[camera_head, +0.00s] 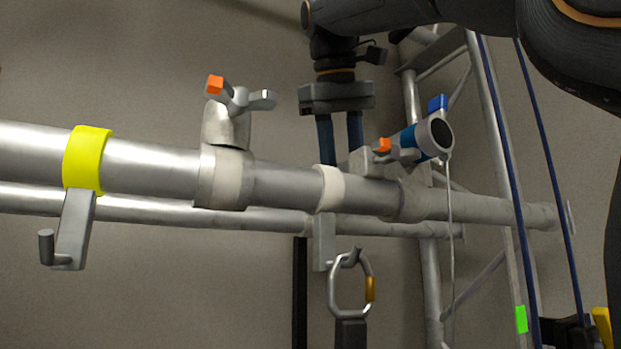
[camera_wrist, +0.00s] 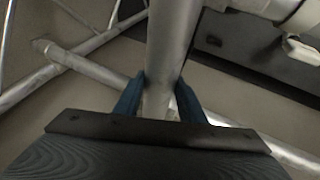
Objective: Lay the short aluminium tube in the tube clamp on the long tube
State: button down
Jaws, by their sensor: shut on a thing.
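The long tube (camera_head: 150,168) crosses the head view from the left edge to the truss at right. A grey tube clamp (camera_head: 226,128) with an orange-tipped wing nut sits on it, left of my gripper. My gripper (camera_head: 340,160) points down with its fingertips hidden behind the long tube. In the wrist view my blue fingers are shut on a grey metal tube (camera_wrist: 172,50), which looks like the short aluminium tube. It runs up out of the top of the picture. In the head view I cannot make out the held tube.
A second fitting with an orange tip (camera_head: 383,145) holds a blue-banded open cylinder (camera_head: 437,137) with a thin hanging cable. A yellow band (camera_head: 87,158) carries a hook. A carabiner (camera_head: 350,285) hangs below the long tube. Blue cables (camera_head: 510,170) run down at right.

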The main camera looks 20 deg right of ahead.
jog(key=c, duration=1.1)
grip_release()
jog(key=shift+v, duration=3.9)
